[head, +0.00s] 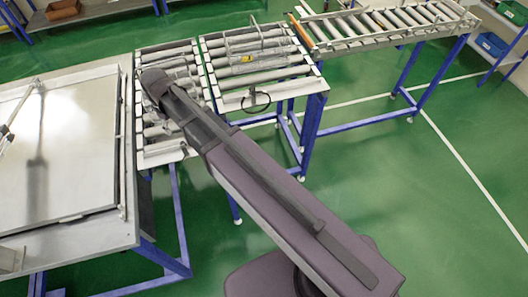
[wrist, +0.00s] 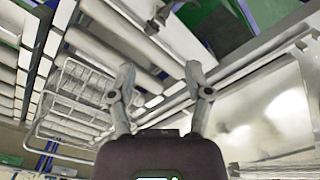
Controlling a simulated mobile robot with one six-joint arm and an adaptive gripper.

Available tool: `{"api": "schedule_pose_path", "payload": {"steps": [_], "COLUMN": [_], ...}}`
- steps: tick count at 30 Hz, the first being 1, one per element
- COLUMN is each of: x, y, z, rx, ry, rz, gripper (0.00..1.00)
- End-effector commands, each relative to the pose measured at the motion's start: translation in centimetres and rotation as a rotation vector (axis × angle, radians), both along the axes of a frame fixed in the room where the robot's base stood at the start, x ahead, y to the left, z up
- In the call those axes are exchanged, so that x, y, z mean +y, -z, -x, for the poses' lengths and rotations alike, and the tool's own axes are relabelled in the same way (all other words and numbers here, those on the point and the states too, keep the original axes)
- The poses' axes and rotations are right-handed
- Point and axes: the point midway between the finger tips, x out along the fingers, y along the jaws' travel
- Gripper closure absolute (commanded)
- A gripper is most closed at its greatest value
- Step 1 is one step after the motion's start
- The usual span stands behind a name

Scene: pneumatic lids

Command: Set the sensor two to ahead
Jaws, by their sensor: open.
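My gripper (wrist: 160,75) is open and empty in the wrist view, its two fingers spread apart over the roller conveyor. In the head view my arm reaches to the left roller section and its dark wrist end hides the gripper. A small dark metal fitting (wrist: 160,16) sits on the rail beyond the fingertips, apart from them. I cannot tell whether it is sensor two. No label for sensor two is readable, and its direction cannot be made out.
A wire basket (head: 258,45) stands on the middle roller section and also shows in the wrist view (wrist: 75,100). A black ring-shaped part (head: 256,100) is at that section's front edge. A large flat metal table (head: 60,150) stands left. Green floor is free at right.

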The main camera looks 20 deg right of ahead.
Motion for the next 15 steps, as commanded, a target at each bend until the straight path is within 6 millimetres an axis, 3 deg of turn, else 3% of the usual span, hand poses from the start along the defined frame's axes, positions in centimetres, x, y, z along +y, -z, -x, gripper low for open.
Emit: {"api": "schedule_pose_path", "payload": {"steps": [15], "x": [-5.1], "y": [3.3], "z": [0.2], "rx": [0.000], "ry": [0.124], "rz": [0.000], "gripper": [0.35]}}
